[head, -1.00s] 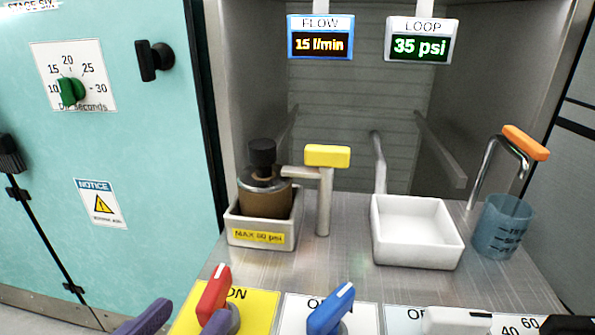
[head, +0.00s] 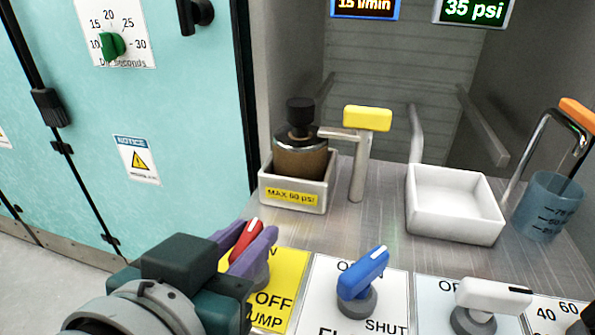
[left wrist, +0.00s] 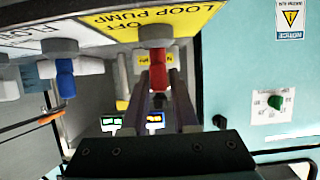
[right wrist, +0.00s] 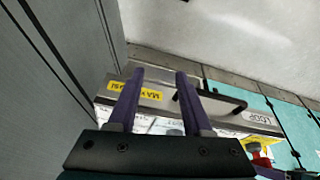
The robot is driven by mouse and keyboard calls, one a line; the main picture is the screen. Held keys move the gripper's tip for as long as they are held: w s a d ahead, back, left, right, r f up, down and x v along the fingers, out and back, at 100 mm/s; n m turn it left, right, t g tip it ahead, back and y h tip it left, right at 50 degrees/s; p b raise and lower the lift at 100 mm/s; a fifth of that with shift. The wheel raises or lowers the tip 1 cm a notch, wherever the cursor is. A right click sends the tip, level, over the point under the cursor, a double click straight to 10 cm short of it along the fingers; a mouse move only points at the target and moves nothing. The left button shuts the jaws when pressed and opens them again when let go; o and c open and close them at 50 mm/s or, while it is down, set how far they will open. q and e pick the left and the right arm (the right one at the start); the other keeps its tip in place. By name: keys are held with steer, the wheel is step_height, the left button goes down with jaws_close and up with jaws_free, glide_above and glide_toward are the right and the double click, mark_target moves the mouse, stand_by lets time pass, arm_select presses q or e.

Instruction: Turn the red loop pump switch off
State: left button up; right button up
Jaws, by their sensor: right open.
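The red loop pump switch (head: 246,237) stands on a yellow plate (head: 287,278), with OFF readable at its right. Its white-marked tip points up and slightly right in the head view, near the mostly hidden ON mark. My left gripper (head: 245,245) has its purple fingers on either side of the red handle. In the left wrist view the handle (left wrist: 158,77) lies between the fingers, which look apart, with some gap beside it. Whether either finger touches the handle is not clear. My right gripper (right wrist: 158,85) is open and empty in the right wrist view.
A blue switch (head: 362,275) and a white switch (head: 490,298) stand to the right of the red one. Behind are a brown canister in a tray (head: 292,197), a yellow-handled tap (head: 367,118), a white basin (head: 455,205) and a blue beaker (head: 548,205). The loop display (head: 474,10) reads 35 psi.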

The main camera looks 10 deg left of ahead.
arm_select(q)
jaws_close()
stand_by(0.3)
